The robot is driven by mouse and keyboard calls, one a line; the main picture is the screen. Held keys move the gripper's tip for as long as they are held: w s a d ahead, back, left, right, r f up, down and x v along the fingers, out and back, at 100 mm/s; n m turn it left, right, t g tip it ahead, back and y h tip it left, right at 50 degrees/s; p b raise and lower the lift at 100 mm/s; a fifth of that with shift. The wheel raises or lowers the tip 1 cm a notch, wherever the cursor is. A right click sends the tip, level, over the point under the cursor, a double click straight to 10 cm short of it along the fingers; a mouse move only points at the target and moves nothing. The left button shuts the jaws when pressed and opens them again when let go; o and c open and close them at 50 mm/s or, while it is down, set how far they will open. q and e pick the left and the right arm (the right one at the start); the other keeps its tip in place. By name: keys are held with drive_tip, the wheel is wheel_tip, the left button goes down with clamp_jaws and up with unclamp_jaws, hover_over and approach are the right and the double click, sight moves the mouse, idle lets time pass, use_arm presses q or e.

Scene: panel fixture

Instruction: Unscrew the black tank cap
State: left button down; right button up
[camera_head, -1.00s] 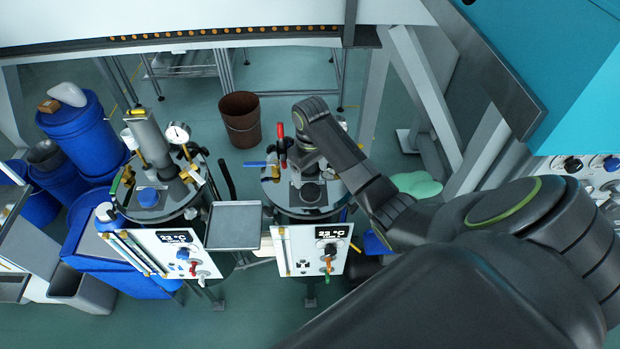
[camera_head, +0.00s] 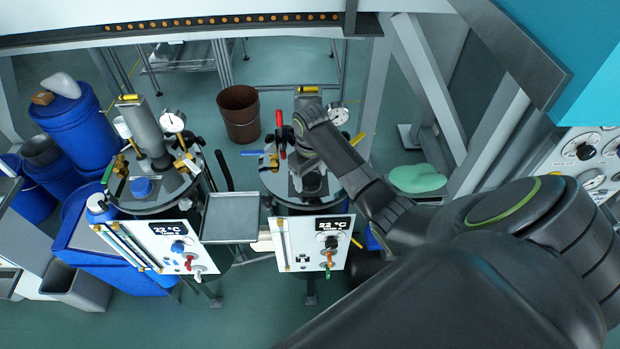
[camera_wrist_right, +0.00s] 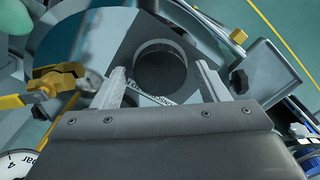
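The black tank cap (camera_head: 313,184) sits on the lid of the right-hand tank in the head view. In the right wrist view the round black cap (camera_wrist_right: 160,66) stands on a grey plate, just beyond and between the two fingertips. My right gripper (camera_wrist_right: 164,80) is open, with one metal finger toward each side of the cap. No finger visibly touches it. In the head view my right gripper (camera_head: 309,168) is over the lid, partly hidden by its own wrist. My left gripper is not in view.
A red-handled valve (camera_head: 281,140), a blue lever (camera_head: 252,153) and a gauge (camera_head: 338,115) crowd the lid. A yellow-handled valve (camera_wrist_right: 55,77) is left in the wrist view.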

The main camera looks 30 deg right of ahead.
drive_tip(key=c, duration=0.9)
drive_tip(key=shift+r, duration=0.1)
drive_tip(key=shift+r+n+p, duration=0.1)
drive_tip(key=shift+n+p, duration=0.5)
drive_tip(key=shift+n, duration=0.1)
drive_tip(key=shift+n+p, duration=0.35)
drive_tip(key=shift+n, duration=0.65)
